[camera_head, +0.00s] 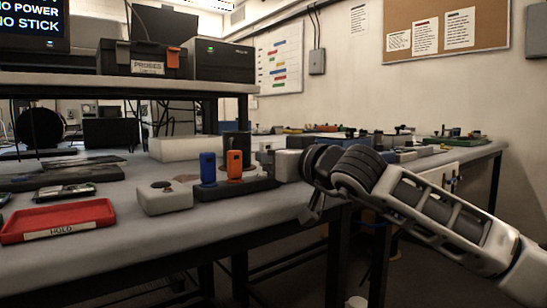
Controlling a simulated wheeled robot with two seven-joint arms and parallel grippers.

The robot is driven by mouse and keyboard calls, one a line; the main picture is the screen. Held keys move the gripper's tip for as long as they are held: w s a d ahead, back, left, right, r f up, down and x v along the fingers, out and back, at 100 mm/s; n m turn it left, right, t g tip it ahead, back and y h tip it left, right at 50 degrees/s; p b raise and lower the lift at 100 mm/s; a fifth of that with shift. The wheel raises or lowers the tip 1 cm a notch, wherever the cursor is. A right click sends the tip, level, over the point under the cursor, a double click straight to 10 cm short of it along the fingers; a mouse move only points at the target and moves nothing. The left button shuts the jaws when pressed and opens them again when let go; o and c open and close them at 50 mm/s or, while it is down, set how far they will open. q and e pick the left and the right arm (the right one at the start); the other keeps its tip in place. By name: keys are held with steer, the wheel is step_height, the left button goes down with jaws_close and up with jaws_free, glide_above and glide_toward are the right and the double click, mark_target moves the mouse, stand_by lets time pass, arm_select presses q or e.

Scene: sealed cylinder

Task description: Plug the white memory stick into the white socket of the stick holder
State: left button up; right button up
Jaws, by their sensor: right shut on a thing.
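The stick holder (238,188) is a long dark base on the grey bench. A blue stick (208,168) and an orange stick (234,165) stand upright in it. I cannot make out the white socket; a pale grey block (287,165) is at the holder's right end. My right gripper (311,207) is just right of that block, at the bench's right edge, its fingers pointing down. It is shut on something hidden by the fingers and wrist. I see no white memory stick for certain. My left gripper is not in view.
A pale box with a dark round top button (166,198) stands left of the holder. A red tray marked HOLD (60,220) lies at the front left. A shelf (120,82) with cases overhangs the back. The bench front between tray and pale box is clear.

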stand_by(0.3)
steer(key=shift+f+b, duration=0.2)
steer(key=shift+b, duration=0.1)
steer(key=shift+s+f+b, duration=0.15)
steer(key=shift+f+b, duration=0.7)
steer(key=shift+b, duration=0.1)
steer(key=o, duration=1)
